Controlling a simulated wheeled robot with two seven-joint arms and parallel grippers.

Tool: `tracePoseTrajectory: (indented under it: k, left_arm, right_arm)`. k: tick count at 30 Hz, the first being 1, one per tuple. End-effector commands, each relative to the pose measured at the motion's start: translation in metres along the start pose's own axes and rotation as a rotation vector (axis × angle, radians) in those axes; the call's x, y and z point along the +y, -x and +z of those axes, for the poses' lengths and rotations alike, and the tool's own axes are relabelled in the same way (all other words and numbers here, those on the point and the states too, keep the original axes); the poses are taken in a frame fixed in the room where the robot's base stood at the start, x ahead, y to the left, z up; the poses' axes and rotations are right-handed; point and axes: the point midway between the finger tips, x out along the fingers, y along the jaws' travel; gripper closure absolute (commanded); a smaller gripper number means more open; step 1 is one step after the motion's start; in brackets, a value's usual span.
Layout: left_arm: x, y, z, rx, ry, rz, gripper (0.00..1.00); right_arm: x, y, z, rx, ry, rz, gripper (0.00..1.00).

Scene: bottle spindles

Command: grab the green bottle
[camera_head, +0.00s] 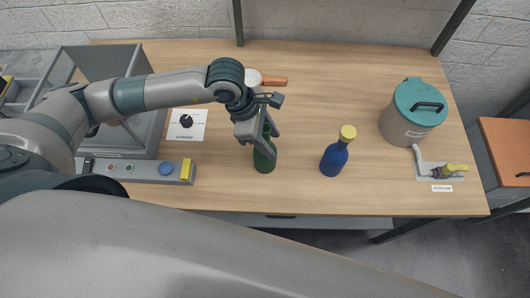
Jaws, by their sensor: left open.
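The green bottle (264,161) stands upright on the wooden table, near the middle of its front half. My left gripper (268,146) is over the bottle's upper part and hides its neck. The gripper is open, with its fingers at the bottle; I cannot tell whether they touch it. My right gripper does not show.
A blue bottle (334,158) with a yellow cap stands to the right. A grey pot (405,125) with a teal lid stands further right, near a small valve fixture (447,171). A grey bin and a button panel (140,170) are at the left. The table's back middle is mostly clear.

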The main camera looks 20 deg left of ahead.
Motion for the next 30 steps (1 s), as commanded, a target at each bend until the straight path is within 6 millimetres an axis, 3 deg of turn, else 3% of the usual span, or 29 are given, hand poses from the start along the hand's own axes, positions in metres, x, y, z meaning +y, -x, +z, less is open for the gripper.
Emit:
tracePoseTrajectory:
  k: [12,17,18,30]
  left_arm:
    - [0.0000,0.0006,0.0000,0.000,0.000,0.000,0.58]
    - [0.0000,0.0006,-0.0001,0.000,0.000,0.000,0.96]
    - [0.0000,0.0005,-0.0002,0.001,0.000,0.000,1.00]
    - [0.0015,0.0021,-0.0001,0.001,0.001,0.001,1.00]
  right_arm:
    - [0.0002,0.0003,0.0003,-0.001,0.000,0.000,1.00]
    - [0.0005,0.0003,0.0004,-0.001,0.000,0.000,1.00]
    - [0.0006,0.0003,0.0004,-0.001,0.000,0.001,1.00]
    - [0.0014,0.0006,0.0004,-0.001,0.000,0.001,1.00]
